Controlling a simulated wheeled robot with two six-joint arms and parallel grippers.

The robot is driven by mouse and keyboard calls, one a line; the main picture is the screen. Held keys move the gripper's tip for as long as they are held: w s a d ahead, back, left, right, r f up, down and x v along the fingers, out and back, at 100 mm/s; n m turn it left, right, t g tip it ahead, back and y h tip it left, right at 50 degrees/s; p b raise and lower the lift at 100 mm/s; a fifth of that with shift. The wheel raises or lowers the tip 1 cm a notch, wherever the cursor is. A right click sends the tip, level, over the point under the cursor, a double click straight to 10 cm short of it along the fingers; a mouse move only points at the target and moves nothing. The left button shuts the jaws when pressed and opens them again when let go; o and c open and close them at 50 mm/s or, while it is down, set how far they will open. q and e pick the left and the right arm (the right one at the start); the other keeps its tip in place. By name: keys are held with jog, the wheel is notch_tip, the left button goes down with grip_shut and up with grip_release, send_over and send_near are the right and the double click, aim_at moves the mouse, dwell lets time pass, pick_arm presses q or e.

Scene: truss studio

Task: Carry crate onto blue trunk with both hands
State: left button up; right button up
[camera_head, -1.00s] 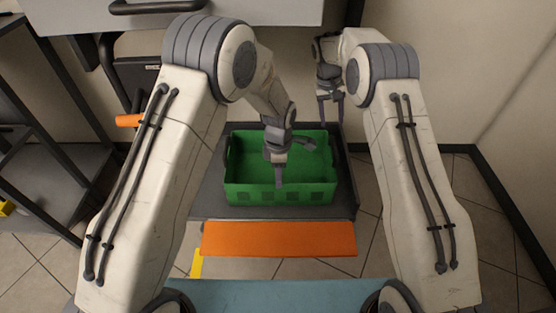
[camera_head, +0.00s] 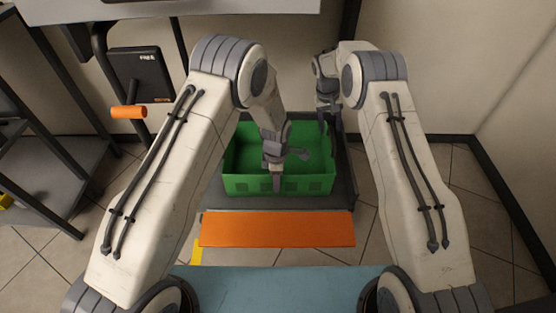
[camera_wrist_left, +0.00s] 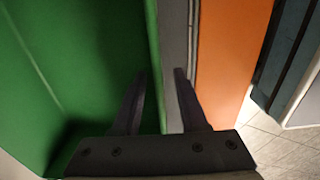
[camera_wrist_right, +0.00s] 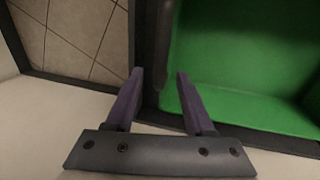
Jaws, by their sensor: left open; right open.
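A green open crate (camera_head: 235,184) sits on a dark platform (camera_head: 340,200) in the middle of the head view. It looks empty. My left gripper (camera_head: 277,187) is open at the crate's near wall. In the left wrist view its fingers (camera_wrist_left: 160,72) lie on either side of the wall's rim, one over the inside and one outside. My right gripper (camera_head: 325,122) is open at the crate's far right corner. In the right wrist view its fingers (camera_wrist_right: 160,73) are spread around the crate's dark end edge. A blue flat surface (camera_head: 280,285) shows at the bottom; I cannot tell whether it is the trunk.
An orange flap (camera_head: 277,229) lies in front of the platform. A dark post with an orange handle (camera_head: 128,112) stands left. Grey shelving (camera_head: 60,175) is at far left. A wall closes the back and right. Tiled floor is free at right.

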pick_arm(q)
jog(key=shift+f, duration=1.05)
pick_arm(e)
jog(key=shift+d+f, duration=0.25)
jog(key=shift+f, duration=0.75)
pick_arm(q)
grip_shut()
pick_arm(e)
jog(key=c, duration=0.8)
grip_shut()
pick_arm(q)
jog(key=shift+r, duration=0.1)
pick_arm(e)
jog(key=shift+w+r, duration=0.1)
